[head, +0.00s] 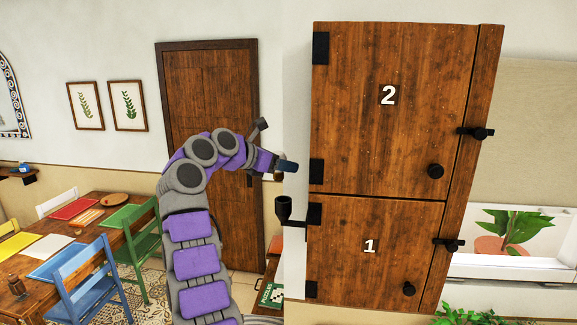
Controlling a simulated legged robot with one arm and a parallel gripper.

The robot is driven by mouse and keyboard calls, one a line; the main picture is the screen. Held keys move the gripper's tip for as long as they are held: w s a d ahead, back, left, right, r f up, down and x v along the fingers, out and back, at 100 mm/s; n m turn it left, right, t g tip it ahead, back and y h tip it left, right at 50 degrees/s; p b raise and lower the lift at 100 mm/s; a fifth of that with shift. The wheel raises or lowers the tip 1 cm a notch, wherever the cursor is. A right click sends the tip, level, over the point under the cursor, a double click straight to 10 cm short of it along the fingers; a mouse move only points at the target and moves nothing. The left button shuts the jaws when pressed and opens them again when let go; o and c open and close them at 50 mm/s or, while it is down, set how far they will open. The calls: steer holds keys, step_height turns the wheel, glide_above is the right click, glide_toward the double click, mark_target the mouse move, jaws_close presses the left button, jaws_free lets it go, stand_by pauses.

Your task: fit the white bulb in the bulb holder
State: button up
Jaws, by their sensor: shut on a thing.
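My gripper (282,168) is at the end of my purple and grey arm, just left of the cabinet and close to the pale wall edge. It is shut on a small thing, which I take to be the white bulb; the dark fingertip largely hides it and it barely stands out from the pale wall. A black cup on a short bracket (284,208), which looks like the bulb holder, sticks out at the left side of the cabinet with its mouth upward. My gripper is above this cup and apart from it.
A wooden cabinet (340,120) with doors marked 2 and 1 stands right of my gripper, its black knobs and latches projecting. A table (110,243) with coloured mats and chairs is at the left. A wooden door (205,85) is behind my arm. A plant (512,228) is at the right.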

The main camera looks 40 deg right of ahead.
mark_target(283, 175)
steer(key=shift+a+r, duration=0.1)
steer(key=shift+a, duration=0.2)
steer(key=shift+d+f+b, duration=0.1)
steer(key=shift+f+b, duration=0.65)
steer(key=shift+f, duration=0.1)
steer(key=shift+d+f+b, duration=0.15)
steer(key=shift+f+b, duration=0.7)
steer(key=shift+f, duration=0.1)
steer(key=shift+d+f+b, duration=0.55)
steer(key=shift+d+f, duration=0.2)
steer(key=shift+d, duration=0.15)
steer(key=shift+a+f+b, duration=0.3)
steer(key=shift+a+b, duration=0.15)
steer(key=shift+a, duration=0.3)
steer(key=shift+f, duration=0.1)
